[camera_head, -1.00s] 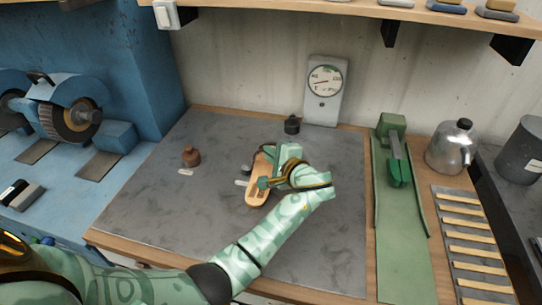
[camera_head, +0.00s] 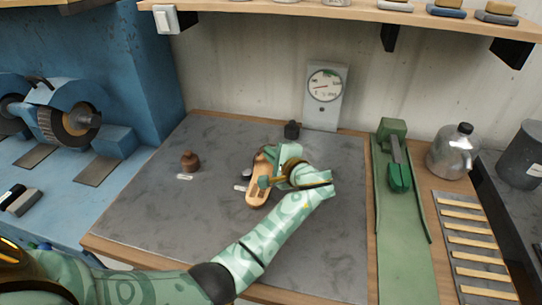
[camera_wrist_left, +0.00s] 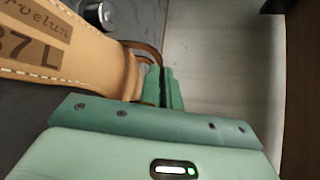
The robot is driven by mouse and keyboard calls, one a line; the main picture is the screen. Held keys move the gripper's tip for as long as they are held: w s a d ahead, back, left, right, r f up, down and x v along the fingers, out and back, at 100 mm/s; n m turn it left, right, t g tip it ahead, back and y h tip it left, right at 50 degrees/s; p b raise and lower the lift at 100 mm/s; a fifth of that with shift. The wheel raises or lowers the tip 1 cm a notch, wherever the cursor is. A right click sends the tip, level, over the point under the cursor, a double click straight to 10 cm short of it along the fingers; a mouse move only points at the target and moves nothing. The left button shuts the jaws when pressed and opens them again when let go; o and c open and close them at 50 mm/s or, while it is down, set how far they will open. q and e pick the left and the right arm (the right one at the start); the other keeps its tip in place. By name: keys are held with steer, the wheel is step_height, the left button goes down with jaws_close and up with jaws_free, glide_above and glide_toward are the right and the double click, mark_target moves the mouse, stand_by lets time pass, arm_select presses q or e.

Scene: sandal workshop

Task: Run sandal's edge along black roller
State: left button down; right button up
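The tan sandal (camera_head: 256,194) lies on the grey work mat, its length running away from me. In the left wrist view the sandal's insole (camera_wrist_left: 75,62) shows printed lettering ending in "7 L" and a thin brown strap looping towards my fingers. My left gripper (camera_head: 264,182) is at the sandal's right side. In the left wrist view its green fingers (camera_wrist_left: 163,88) are close together on the strap at the sandal's edge. The black roller (camera_head: 48,124) is on the blue machine at the far left, well away from the sandal. My right gripper is out of view.
The grey mat (camera_head: 150,215) is mostly clear. A brown bottle (camera_head: 189,160) stands left of the sandal and a small black-topped jar (camera_head: 292,130) behind it. A dial gauge (camera_head: 325,92) stands at the wall. A green tool (camera_head: 397,165) and metal can (camera_head: 455,150) are right.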

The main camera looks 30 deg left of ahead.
mark_target(275, 145)
arm_select(q)
steer(key=shift+w+a, duration=0.1)
steer(key=shift+w, duration=0.1)
steer(key=shift+w+a+b, duration=0.2)
steer(key=shift+w+b, duration=0.25)
steer(key=shift+w, duration=0.1)
steer(key=shift+w, duration=0.15)
stand_by(0.3)
steer(key=shift+w+a+b, duration=0.25)
steer(key=shift+w+b, duration=0.25)
steer(key=shift+w, duration=0.1)
steer(key=shift+w, duration=0.1)
steer(key=shift+w+a+b, duration=0.25)
steer(key=shift+w+b, duration=0.25)
steer(key=shift+w, duration=0.2)
steer(key=shift+w, duration=0.15)
steer(key=shift+w+a+b, duration=0.2)
steer(key=shift+w+b, duration=0.4)
